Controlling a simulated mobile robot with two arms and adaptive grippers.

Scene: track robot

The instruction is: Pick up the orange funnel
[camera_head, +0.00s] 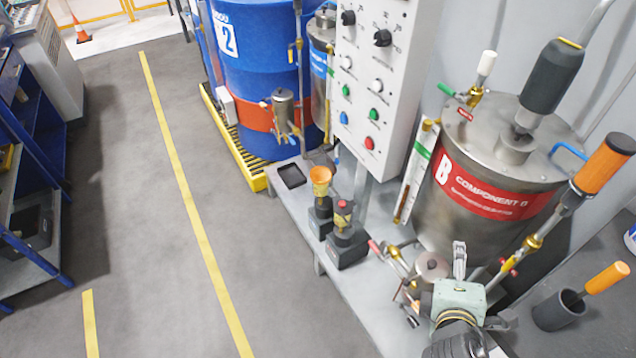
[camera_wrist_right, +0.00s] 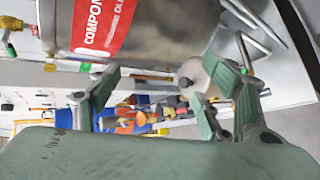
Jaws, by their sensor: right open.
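The orange funnel (camera_head: 321,175) sits upright on top of a small dark device with a brass part, on the grey bench in the head view. A similar device with a red part (camera_head: 344,210) stands just in front of it. My right gripper (camera_head: 459,272) is at the lower right, well to the right of the funnel and nearer to me. It is open and empty; its green-padded fingers stand wide apart in the right wrist view (camera_wrist_right: 160,92). There, small orange and red shapes show beyond the fingers, but I cannot tell whether one is the funnel. My left gripper is not in view.
A steel tank with a red label (camera_head: 497,190) stands behind my right gripper. A small steel pot (camera_head: 431,268) with fittings is close beside it. A white control panel (camera_head: 372,80) rises behind the funnel. A small black tray (camera_head: 291,176) lies left of the funnel.

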